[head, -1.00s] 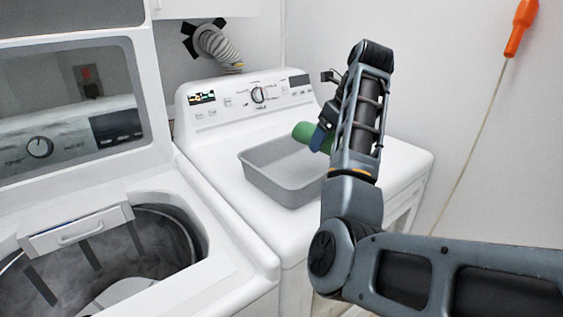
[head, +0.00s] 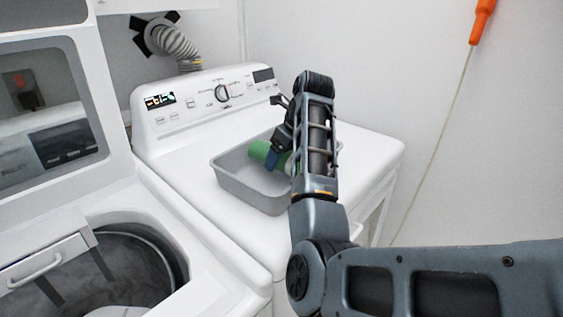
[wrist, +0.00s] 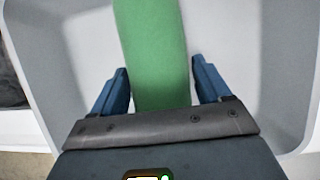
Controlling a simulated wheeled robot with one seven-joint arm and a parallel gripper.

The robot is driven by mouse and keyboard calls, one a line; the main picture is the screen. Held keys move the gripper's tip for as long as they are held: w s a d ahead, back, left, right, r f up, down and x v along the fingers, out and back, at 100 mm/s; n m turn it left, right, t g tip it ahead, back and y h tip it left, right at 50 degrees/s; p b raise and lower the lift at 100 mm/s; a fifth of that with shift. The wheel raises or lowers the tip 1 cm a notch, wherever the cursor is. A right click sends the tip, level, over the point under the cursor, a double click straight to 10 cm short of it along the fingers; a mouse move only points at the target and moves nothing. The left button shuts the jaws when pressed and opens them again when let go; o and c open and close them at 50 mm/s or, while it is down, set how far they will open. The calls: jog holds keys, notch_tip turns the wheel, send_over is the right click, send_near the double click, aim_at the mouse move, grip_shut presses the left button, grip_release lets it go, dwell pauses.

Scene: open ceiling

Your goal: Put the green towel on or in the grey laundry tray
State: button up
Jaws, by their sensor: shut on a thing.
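The green towel (head: 261,152) looks like a rolled cylinder and is held by my gripper (head: 273,160). In the wrist view the towel (wrist: 152,50) runs between the two blue fingers of my gripper (wrist: 160,88), which are shut on it. The grey laundry tray (head: 240,187) stands on top of the right-hand white machine. The towel is over the tray's inside, and the tray's walls (wrist: 38,75) surround it in the wrist view. I cannot tell whether the towel touches the tray floor. My arm hides the tray's right part.
The white machine (head: 350,150) under the tray has a raised control panel (head: 215,98) behind it. At left, another white machine has its lid up and its drum (head: 135,260) open. An orange-handled cord (head: 482,22) hangs on the right wall.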

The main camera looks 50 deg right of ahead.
jog(key=shift+f, duration=1.1)
jog(key=o, duration=1.2)
jog(key=shift+f, duration=0.1)
jog(key=p+v, duration=0.1)
jog(key=v, duration=0.4)
jog(key=p+v, duration=0.1)
jog(key=v, duration=0.4)
jog(key=shift+w+a+r+p, duration=0.1)
jog(key=shift+r+p, duration=0.3)
jog(key=shift+r, duration=0.1)
jog(key=shift+s+r+p, duration=0.3)
jog(key=shift+r+p, duration=0.15)
jog(key=shift+p, duration=0.05)
jog(key=shift+s+r, duration=0.1)
jog(key=shift+s, duration=0.1)
